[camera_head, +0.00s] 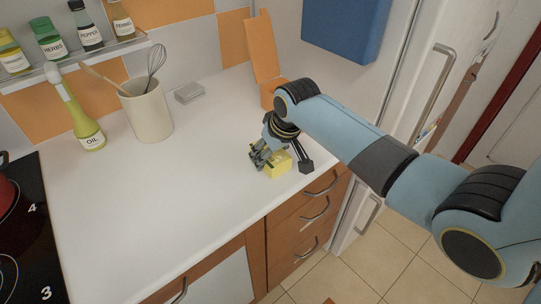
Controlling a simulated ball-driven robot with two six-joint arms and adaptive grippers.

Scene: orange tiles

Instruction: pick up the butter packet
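The yellow butter packet (278,167) lies on the white counter near its front edge, at the right end. My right gripper (284,165) is over it, pointing down, with its fingers spread on either side of the packet. The left-hand finger overlaps the packet's left side in the picture. The right-hand finger looks slightly apart from the packet's right side. The gripper partly hides the packet's top and back. My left gripper is not in view.
An orange box or board (263,48) stands behind my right gripper. A utensil jar (147,111), an oil bottle (87,128) and a small grey block (189,93) stand farther back. A hob (30,250) with a red pot is at left. The middle of the counter (170,195) is clear.

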